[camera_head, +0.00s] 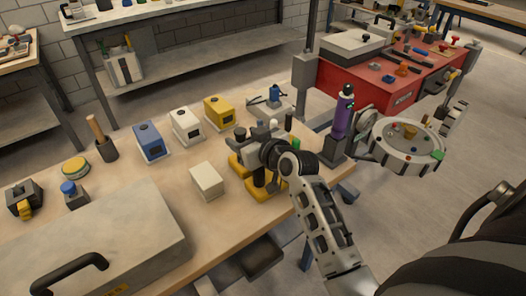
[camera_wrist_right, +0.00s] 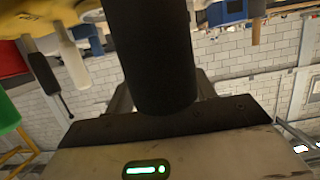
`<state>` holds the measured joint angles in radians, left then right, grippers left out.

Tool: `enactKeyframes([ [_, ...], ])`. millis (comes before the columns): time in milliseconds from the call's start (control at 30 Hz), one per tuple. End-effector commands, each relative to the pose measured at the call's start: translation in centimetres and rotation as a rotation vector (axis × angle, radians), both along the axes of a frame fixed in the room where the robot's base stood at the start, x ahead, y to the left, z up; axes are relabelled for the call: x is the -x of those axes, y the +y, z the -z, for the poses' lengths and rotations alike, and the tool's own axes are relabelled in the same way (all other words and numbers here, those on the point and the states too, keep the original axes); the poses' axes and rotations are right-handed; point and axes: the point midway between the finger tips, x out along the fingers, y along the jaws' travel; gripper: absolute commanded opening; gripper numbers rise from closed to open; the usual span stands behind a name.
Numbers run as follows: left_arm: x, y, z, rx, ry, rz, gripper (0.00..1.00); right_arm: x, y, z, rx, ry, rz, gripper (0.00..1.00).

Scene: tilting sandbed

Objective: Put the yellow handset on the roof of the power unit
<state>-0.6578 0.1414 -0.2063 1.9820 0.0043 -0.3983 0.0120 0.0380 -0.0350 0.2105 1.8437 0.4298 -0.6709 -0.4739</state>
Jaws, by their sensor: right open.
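No yellow handset shows clearly. A yellow piece (camera_head: 24,210) lies against a dark block at the far left; I cannot tell if it is the handset. Which thing is the power unit is also unclear; blue (camera_head: 150,143), white (camera_head: 187,126) and yellow (camera_head: 219,112) boxes stand in a row on the bench. My right gripper (camera_head: 262,180) is open at the bench's right end, over a yellow-based tool stand (camera_head: 237,166); its fingertips are largely hidden. In the right wrist view, the stand's yellow part (camera_wrist_right: 35,17) shows upside down at the top left. My left gripper is out of view.
A small white box (camera_head: 208,181) stands left of my right gripper. A large grey case (camera_head: 120,230) with a black handle fills the bench's front left. A purple cylinder (camera_head: 341,118) and a round tray (camera_head: 405,150) stand to the right. Bare bench lies around the white box.

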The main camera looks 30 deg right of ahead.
Motion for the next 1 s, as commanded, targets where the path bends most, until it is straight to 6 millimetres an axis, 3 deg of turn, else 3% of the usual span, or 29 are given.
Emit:
enactKeyframes([
  [133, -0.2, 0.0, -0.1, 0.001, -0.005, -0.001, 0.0, 0.0, 0.0, 0.0, 0.0, 0.0, 0.0, 0.55],
  [167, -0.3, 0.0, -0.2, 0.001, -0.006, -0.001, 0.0, 0.0, 0.0, 0.0, 0.0, 0.0, 0.0, 0.49],
  [333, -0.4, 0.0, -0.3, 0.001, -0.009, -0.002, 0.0, 0.1, 0.0, 0.0, -0.001, 0.0, 0.0, 0.02],
  [367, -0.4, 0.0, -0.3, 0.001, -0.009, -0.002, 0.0, 0.1, 0.0, 0.0, -0.001, 0.0, 0.0, 0.0],
  [733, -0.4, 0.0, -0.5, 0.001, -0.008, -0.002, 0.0, 0.0, 0.0, -0.9, 0.002, -0.007, 0.0, 0.0],
  [1000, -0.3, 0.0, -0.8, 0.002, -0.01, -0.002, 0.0, 0.0, 0.0, -6.1, 0.005, -0.01, 0.0, 0.0],
])
